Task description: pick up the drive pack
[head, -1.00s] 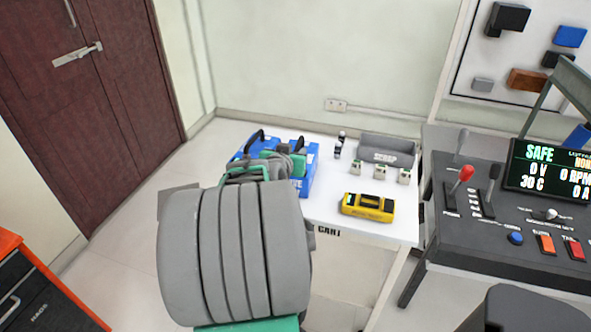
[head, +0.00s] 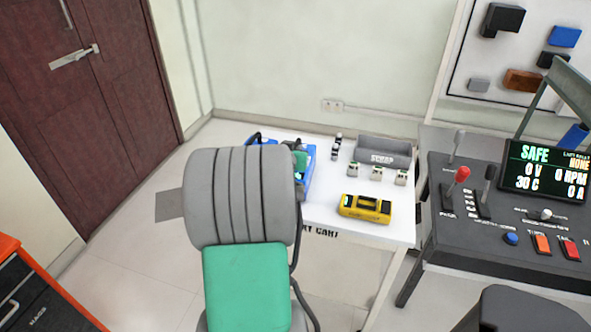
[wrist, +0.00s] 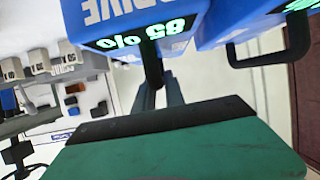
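The drive pack (wrist: 135,25) is a blue block marked DRIVE with a green 85% readout. It shows upside down at the top of the wrist view, close to my gripper (wrist: 159,88). Its dark handle (wrist: 152,65) reaches down to the grey fingers, and I cannot tell whether they touch or clasp it. In the head view my arm hides the gripper and most of the blue packs on the cart.
A second blue pack (wrist: 235,20) with a black handle sits beside the first. The white cart (head: 345,233) also bears a yellow device (head: 365,208), a grey bin (head: 383,151) and several small blocks. A control console (head: 470,225) stands to the right.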

